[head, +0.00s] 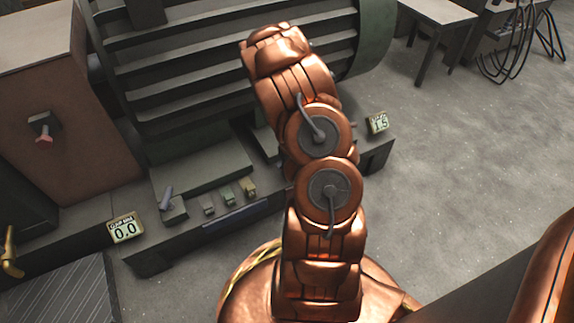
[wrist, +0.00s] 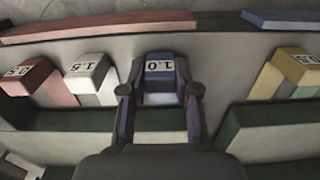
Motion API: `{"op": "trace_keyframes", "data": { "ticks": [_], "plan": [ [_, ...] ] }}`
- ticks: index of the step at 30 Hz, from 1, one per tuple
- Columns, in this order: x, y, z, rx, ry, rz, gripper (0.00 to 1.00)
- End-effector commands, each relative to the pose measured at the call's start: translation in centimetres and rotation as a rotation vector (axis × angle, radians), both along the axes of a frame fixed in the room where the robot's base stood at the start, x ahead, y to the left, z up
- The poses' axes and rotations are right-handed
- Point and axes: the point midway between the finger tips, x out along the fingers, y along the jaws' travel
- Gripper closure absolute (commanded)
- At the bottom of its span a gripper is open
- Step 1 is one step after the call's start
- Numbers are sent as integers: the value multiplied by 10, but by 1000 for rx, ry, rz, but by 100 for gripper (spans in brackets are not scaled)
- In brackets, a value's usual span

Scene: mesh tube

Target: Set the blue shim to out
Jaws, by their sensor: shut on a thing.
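The blue shim (wrist: 160,68), marked 1.0 upside down, stands in the middle of the wrist view. My gripper (wrist: 160,91) has one finger on each side of it and is shut on it. The shim's lower end runs down between the fingers towards a pale strip. In the head view my copper arm hides the gripper and the blue shim.
In the wrist view a white shim (wrist: 91,75) and a red shim (wrist: 38,80) stand left, a yellow shim (wrist: 285,75) right. A long red bar (wrist: 100,26) lies beyond them. The head view shows displays reading 0.0 (head: 126,229) and 1.5 (head: 378,122).

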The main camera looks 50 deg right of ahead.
Motion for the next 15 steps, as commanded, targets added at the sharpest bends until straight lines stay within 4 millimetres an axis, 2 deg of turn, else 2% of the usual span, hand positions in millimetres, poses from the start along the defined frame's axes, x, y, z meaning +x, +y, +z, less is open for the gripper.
{"op": "trace_keyframes", "data": {
  "ticks": [1, 15],
  "plan": [
    [-3, -7, 4, -21, -4, -2, 100],
    [-7, -2, 2, -17, 0, 7, 100]
  ]
}}
